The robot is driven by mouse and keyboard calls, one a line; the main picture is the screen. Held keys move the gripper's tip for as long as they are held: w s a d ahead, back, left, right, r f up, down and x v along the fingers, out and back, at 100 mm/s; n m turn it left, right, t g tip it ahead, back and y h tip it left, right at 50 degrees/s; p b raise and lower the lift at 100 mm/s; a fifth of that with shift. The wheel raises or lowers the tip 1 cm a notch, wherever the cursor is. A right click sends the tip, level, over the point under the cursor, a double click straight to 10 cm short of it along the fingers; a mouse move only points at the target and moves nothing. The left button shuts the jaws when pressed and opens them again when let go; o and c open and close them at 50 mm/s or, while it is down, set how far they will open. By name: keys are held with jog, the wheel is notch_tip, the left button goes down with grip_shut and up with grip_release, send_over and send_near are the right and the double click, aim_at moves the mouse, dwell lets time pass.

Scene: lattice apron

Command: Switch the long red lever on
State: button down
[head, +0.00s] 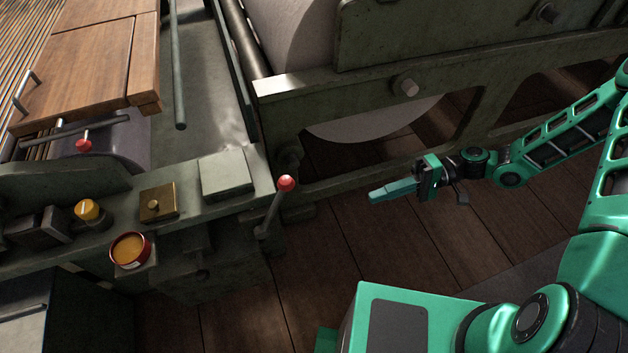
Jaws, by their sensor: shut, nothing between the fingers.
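The long lever with a red ball knob (286,183) stands at the right end of the machine's control ledge. Its grey rod runs down and left from the knob to a pivot on the ledge's end face, tilted to the right. My gripper (376,195) is shut and empty, with its green fingers pointing left towards the lever. It is clearly apart to the right of the knob in the picture, over the wooden floor. A second, shorter lever with a red knob (83,145) is farther left on the machine.
The ledge carries a yellow knob (88,210), a red-rimmed round gauge (130,249), a brass plate with a knob (157,203) and a grey box (226,174). The machine's heavy frame (330,95) stands behind. Dark plank floor (345,270) is clear between lever and gripper.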

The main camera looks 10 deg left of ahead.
jog(key=shift+w+a+r+t+y, duration=0.1)
jog(key=shift+w+a+r+y, duration=0.15)
jog(key=shift+a+y, duration=0.5)
jog(key=shift+w+a+r+t+y, duration=0.1)
jog(key=shift+w+a+r+y, duration=0.2)
jog(key=shift+a+y, duration=0.5)
jog(key=shift+w+a+r+t+y, duration=0.1)
jog(key=shift+w+a+r+y, duration=0.15)
jog(key=shift+a+y, duration=0.5)
jog(key=x, duration=1.4)
jog(key=shift+f, duration=0.1)
jog(key=shift+d, duration=0.15)
